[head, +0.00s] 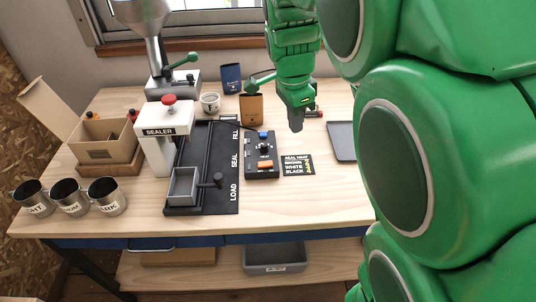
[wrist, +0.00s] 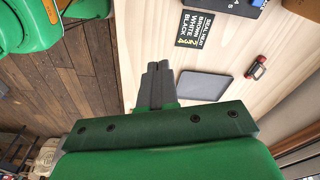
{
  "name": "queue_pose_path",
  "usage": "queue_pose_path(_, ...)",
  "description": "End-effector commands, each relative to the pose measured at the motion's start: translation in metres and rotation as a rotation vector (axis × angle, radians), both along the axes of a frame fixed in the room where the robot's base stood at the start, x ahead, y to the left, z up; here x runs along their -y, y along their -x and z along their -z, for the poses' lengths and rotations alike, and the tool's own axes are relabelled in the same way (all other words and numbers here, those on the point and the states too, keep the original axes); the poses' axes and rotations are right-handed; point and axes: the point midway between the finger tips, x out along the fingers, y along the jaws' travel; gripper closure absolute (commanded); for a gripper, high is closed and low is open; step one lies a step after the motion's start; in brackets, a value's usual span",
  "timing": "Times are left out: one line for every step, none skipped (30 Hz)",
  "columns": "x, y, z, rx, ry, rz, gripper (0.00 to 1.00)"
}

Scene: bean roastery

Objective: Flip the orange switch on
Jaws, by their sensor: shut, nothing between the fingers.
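The orange switch (head: 265,164) is a small rocker on the front end of a dark control box (head: 262,172) on the workbench, in the head view. The same box carries a blue button (head: 264,134) and a black knob (head: 264,149). Which way the switch is tipped is too small to tell. My gripper (head: 296,127) is shut and empty, in the air above the bench, to the right of the box. In the wrist view my gripper (wrist: 157,68) is shut, and only an edge of the control box (wrist: 238,3) shows at the top.
The seal heat card (head: 297,165) lies right of the box, with a grey tray (head: 341,141) farther right. The sealer (head: 167,135) and its black mat (head: 222,185) stand left. Pouches (head: 251,109) and a small cup (head: 210,103) stand behind. Metal mugs (head: 69,196) are at far left.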

Motion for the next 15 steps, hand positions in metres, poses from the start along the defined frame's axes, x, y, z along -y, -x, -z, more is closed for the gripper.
queue_pose_path(-0.005,-0.008,0.005,-0.003,0.004,0.022,1.0)
queue_pose_path(-0.008,-0.012,0.007,-0.002,0.006,0.036,1.0)
queue_pose_path(-0.011,-0.017,0.01,-0.002,0.008,0.056,1.0)
queue_pose_path(-0.014,-0.021,0.012,-0.002,0.009,0.072,1.0)
queue_pose_path(-0.017,-0.025,0.014,-0.001,0.01,0.086,1.0)
queue_pose_path(-0.022,-0.03,0.017,-0.002,0.011,0.106,1.0)
queue_pose_path(-0.025,-0.034,0.02,-0.002,0.012,0.12,1.0)
queue_pose_path(-0.029,-0.038,0.023,-0.002,0.013,0.134,1.0)
queue_pose_path(-0.033,-0.043,0.026,-0.001,0.016,0.154,1.0)
queue_pose_path(-0.037,-0.047,0.028,0.0,0.018,0.168,1.0)
queue_pose_path(-0.04,-0.051,0.03,0.002,0.018,0.181,1.0)
queue_pose_path(-0.045,-0.055,0.034,0.004,0.02,0.2,1.0)
queue_pose_path(-0.048,-0.058,0.036,0.003,0.021,0.213,1.0)
queue_pose_path(-0.052,-0.061,0.039,0.002,0.022,0.225,1.0)
queue_pose_path(-0.056,-0.065,0.043,0.001,0.023,0.241,1.0)
